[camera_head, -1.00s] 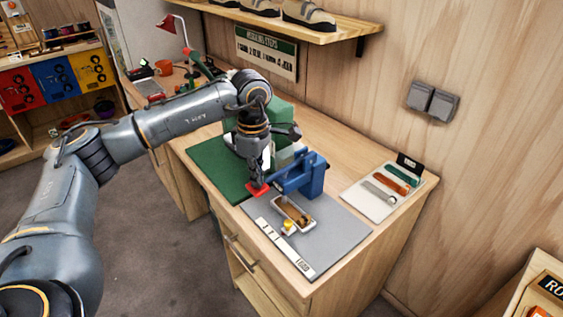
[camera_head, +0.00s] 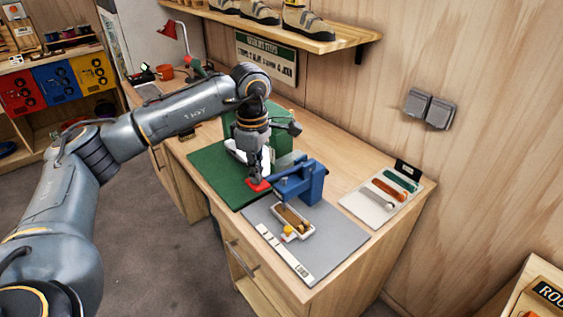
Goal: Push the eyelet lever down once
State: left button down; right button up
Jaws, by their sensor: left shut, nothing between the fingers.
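The blue eyelet press (camera_head: 306,183) stands on the grey mat (camera_head: 340,233) on the wooden bench. Its lever reaches left and ends in a red pad (camera_head: 259,185) low over the edge between the green and grey mats. My left gripper (camera_head: 257,179) is shut and empty, pointing down right at the red pad. Its fingertips appear to touch the pad's top, though a small gap cannot be ruled out. The gripper hides part of the pad. My right gripper is not in view.
A white board with coloured tools (camera_head: 366,208) lies at right. A green block (camera_head: 282,133) stands behind my gripper. A wooden shelf (camera_head: 340,44) holds shoes above.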

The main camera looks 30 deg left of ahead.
pick_arm(q)
notch_tip(320, 180, up, 8)
jog(key=p, duration=0.4)
jog(key=shift+p, duration=0.4)
